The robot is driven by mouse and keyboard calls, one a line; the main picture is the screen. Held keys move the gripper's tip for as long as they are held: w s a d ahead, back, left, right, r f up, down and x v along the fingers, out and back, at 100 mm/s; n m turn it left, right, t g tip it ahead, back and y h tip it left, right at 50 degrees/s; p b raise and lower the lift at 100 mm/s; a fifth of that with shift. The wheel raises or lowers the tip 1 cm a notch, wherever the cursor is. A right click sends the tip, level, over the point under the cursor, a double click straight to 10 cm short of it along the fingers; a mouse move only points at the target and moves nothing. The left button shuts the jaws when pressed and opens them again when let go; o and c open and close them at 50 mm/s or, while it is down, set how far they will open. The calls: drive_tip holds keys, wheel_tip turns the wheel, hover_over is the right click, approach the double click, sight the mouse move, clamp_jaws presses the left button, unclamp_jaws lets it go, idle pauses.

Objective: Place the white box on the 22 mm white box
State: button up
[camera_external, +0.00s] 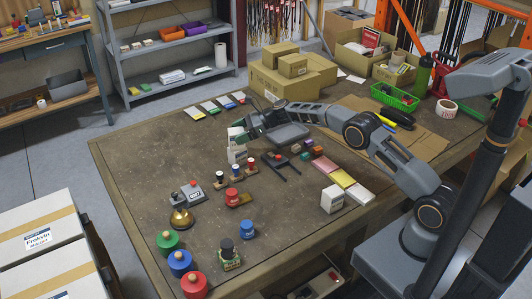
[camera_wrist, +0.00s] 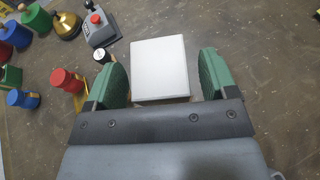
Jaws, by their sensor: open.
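A white box (camera_external: 237,155) stands on the table below my gripper (camera_external: 238,134), near the middle of the table. In the wrist view the white top face (camera_wrist: 160,68) lies between the two green fingers of my gripper (camera_wrist: 163,78). The fingers are apart, with a gap on each side of the box. I cannot tell whether this white column is one box or two stacked. Another white box (camera_external: 333,198) stands near the table's right front edge, clear of my gripper. I cannot read either box's size.
A grey box with a red button (camera_external: 193,194), a brass bell (camera_external: 181,219) and several coloured knobbed pieces stand left and in front. A black forked piece (camera_external: 281,163) lies just right of my gripper. Cardboard boxes (camera_external: 283,84) stand behind.

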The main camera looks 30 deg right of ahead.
drive_tip(key=v, duration=1.1)
drive_tip(key=s+d+r+n+g+h, duration=0.1)
drive_tip(key=s+r+n+h, duration=0.15)
drive_tip(key=s, duration=0.25)
drive_tip(key=s+d+r+n+g+h, duration=0.1)
drive_tip(key=s+d+r+n, duration=0.1)
drive_tip(key=s+n, duration=0.25)
drive_tip(key=s+d+f+n+h, duration=0.1)
drive_tip(key=s+d+n+h, duration=0.2)
drive_tip(key=s, duration=0.7)
drive_tip(key=s+d+f+n+h, duration=0.1)
drive_tip(key=s+d+n+h, duration=0.2)
drive_tip(key=s, duration=0.7)
drive_tip(key=s+d+f+n+h, duration=0.2)
drive_tip(key=s+d+n, duration=0.4)
drive_tip(key=s+n, duration=0.3)
drive_tip(key=shift+s+d+h+b, duration=0.4)
drive_tip(key=shift+s+h+b, duration=0.05)
